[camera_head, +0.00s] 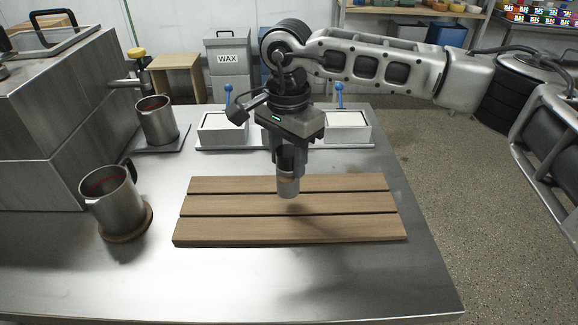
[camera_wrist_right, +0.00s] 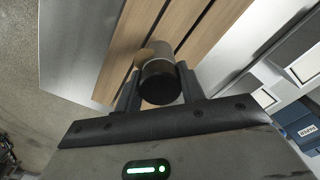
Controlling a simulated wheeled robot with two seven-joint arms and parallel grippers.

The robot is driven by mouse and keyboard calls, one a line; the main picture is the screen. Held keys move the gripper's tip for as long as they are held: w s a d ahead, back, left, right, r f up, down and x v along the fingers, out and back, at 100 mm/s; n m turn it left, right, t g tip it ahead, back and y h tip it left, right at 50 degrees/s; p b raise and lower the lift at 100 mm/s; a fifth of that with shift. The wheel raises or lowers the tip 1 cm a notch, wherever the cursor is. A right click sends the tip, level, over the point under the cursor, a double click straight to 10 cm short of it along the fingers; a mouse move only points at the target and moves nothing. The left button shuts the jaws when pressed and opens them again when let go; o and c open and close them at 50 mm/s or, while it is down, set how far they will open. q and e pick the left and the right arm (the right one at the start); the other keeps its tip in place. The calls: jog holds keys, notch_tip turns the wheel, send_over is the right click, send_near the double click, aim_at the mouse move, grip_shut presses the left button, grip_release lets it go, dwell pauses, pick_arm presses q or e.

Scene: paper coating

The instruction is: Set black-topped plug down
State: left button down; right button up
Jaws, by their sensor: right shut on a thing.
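My right gripper (camera_head: 290,172) hangs pointing down over the wooden slatted board (camera_head: 340,203) in the head view. It is shut on the black-topped plug (camera_head: 288,188), a grey metal cylinder held upright just above the board's middle. In the right wrist view the plug's black top (camera_wrist_right: 160,83) shows between the two fingers (camera_wrist_right: 158,88). I cannot tell for certain whether the plug's bottom touches the board; a dark shadow lies beside it. My left gripper is not in view.
A metal jug (camera_head: 111,197) stands on a round wooden coaster at the left. Another jug (camera_head: 157,121) stands on a dark plate under a yellow-knobbed tap. White boxes with blue levers (camera_head: 222,127) stand behind the board. The table front is clear.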

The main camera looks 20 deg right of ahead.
aim_at(289, 171)
jog(key=shift+w+d+f, duration=0.15)
jog(key=shift+f, duration=1.6)
jog(key=shift+f, duration=0.2)
jog(key=o, duration=1)
jog(key=shift+r, duration=0.1)
